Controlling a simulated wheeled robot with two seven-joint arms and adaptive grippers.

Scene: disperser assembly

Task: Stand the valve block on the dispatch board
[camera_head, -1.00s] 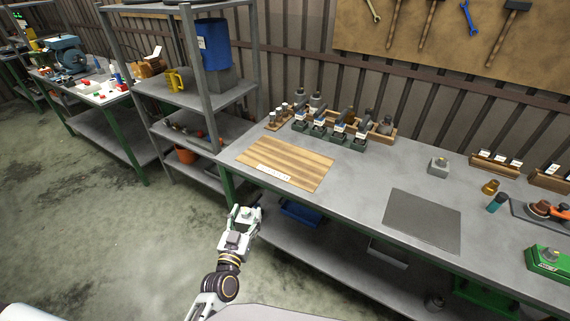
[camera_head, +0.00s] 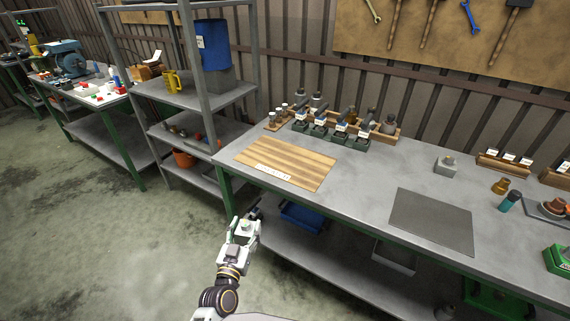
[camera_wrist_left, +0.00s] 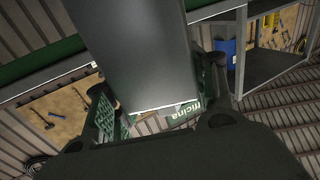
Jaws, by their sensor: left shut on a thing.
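My left gripper (camera_head: 246,226) is in front of the bench's left end, low and apart from the bench edge. It is shut on a grey block, seemingly the valve block (camera_wrist_left: 140,50), which fills the space between the fingers in the left wrist view. In the head view the held block is small and its details are hard to tell. The wooden board (camera_head: 285,160), seemingly the dispatch board, lies flat on the bench's left end with a white label strip along its front edge. Its top is bare. My right gripper is not in view.
A rack with several dark fittings (camera_head: 335,128) stands behind the board. A dark grey mat (camera_head: 432,221) lies to the right on the bench (camera_head: 370,180). A grey block with a knob (camera_head: 447,165) stands behind the mat. A metal shelf (camera_head: 205,95) stands left of the bench.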

